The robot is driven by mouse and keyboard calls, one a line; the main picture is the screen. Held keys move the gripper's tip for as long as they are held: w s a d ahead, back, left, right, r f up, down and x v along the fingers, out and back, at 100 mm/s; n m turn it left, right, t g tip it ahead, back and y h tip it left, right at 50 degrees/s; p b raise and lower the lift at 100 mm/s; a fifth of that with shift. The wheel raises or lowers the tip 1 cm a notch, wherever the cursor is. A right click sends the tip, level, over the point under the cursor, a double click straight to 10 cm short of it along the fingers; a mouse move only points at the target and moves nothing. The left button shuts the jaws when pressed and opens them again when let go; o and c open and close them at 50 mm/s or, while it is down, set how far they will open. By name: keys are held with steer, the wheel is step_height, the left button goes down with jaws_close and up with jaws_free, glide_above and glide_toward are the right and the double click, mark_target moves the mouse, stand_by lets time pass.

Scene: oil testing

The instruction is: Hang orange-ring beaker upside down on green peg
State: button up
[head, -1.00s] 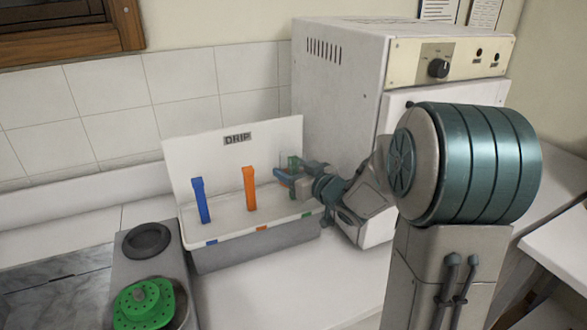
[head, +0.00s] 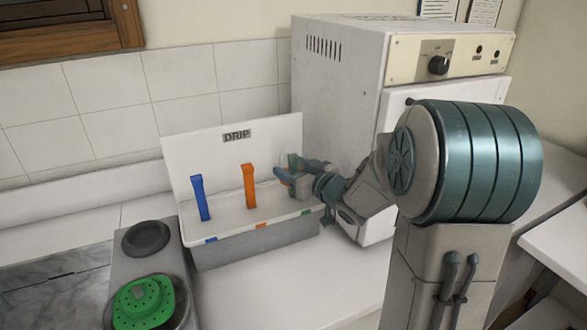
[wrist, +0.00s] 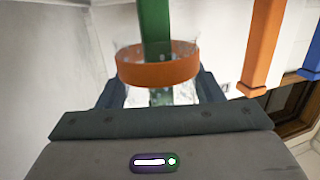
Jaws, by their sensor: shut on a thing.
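The clear beaker with an orange ring (wrist: 158,70) is between my gripper's fingers (wrist: 156,92) in the wrist view, and my gripper is shut on it. The green peg (wrist: 154,22) rises above the ring, and green also shows through the glass below it. The peg lines up with the beaker; I cannot tell for sure whether it is inside or behind. In the head view my gripper (head: 288,178) is at the right end of the white drip rack (head: 228,225), by the green peg (head: 293,161). The beaker is mostly hidden there.
The orange peg (head: 250,186) and blue peg (head: 201,198) stand left of my gripper, both empty. A white oven-like cabinet (head: 338,85) is close on the right. A green perforated piece (head: 143,302) sits at the front left. The counter before the rack is clear.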

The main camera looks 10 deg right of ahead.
steer(key=shift+f+b, duration=0.45)
steer(key=shift+f, duration=0.05)
stand_by(0.3)
steer(key=o, duration=1.1)
steer(key=shift+c, duration=0.2)
steer(key=shift+s, duration=0.1)
steer(key=v, duration=1.3)
steer(key=shift+s, duration=0.35)
steer(key=shift+s+d, duration=0.1)
